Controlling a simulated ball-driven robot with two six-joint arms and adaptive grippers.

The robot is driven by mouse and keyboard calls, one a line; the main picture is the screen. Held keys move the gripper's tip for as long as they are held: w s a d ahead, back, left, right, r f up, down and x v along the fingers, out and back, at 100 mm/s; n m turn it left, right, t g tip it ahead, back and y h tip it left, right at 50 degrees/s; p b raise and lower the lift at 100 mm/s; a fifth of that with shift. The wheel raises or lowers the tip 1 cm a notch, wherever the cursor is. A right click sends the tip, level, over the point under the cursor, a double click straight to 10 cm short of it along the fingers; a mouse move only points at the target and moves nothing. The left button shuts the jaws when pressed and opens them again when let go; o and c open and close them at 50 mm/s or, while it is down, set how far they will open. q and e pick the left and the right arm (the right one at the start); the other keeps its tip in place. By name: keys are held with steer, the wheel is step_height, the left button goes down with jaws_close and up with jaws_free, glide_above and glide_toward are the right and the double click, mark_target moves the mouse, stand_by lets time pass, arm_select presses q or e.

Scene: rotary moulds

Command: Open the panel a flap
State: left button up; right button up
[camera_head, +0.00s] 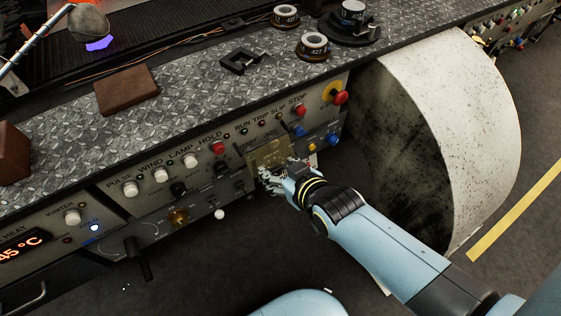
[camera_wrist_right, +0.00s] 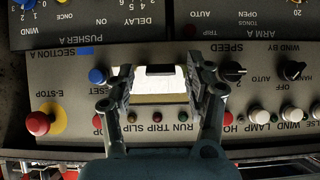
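The panel A flap (camera_head: 270,153) is a small brassy plate on the sloping control panel, below the RUN, TRIP and SLIP labels. It looks closed, though its lower edge is partly hidden by my right gripper (camera_head: 273,178) in the head view. My left gripper is not in view.
A red stop button (camera_head: 341,97), white knobs (camera_head: 161,174) and blue buttons (camera_head: 299,130) crowd the panel around the flap. A large pale drum (camera_head: 450,130) stands at the right. The diamond-plate top (camera_head: 190,105) holds a brown block (camera_head: 126,90) and round weights (camera_head: 314,44).

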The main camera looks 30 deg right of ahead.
steer(key=v, duration=0.7)
steer(key=shift+s, duration=0.2)
steer(key=shift+r, duration=0.15)
